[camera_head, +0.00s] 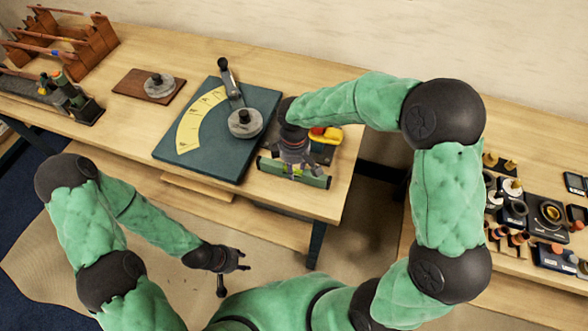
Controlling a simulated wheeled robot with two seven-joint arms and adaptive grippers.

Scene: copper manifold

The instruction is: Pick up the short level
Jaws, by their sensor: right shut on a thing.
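The short level (268,168) is a slim green bar near the front right edge of the left bench. My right gripper (293,171) reaches down over it from above and is shut on it. The gripper covers the middle of the level, and both ends show. I cannot tell whether the level still touches the bench. My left gripper (243,262) hangs low in front of the bench, away from the level. Its fingers look apart, with nothing visible between them.
A dark board with a yellow scale (190,133) lies left of the level. Red and yellow items (326,136) lie behind my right gripper. A wooden rack (75,40) stands at the far left. A second bench (510,275) with many small parts is at right, across a gap.

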